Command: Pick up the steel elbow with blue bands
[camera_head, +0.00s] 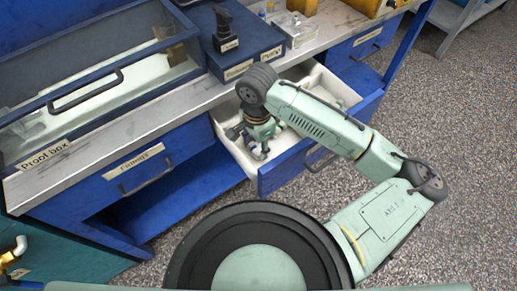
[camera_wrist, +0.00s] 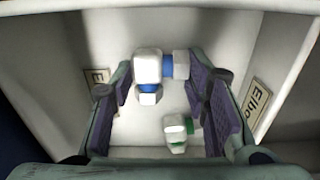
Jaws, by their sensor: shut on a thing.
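The steel elbow with blue bands (camera_wrist: 149,66) is pale, with one blue band on each of its two arms. In the wrist view it sits between the fingertips of my gripper (camera_wrist: 158,76), which is shut on it. A second pale elbow with a green band (camera_wrist: 177,131) lies lower in the same view, below the held one. In the head view my gripper (camera_head: 260,151) points down into the open drawer (camera_head: 231,146); the elbows cannot be made out there.
White drawer walls and dividers stand close on both sides of my gripper, with labels (camera_wrist: 259,98) partly reading "Elbo". In the head view a glass-topped proof box (camera_head: 95,92) is at left on the workbench.

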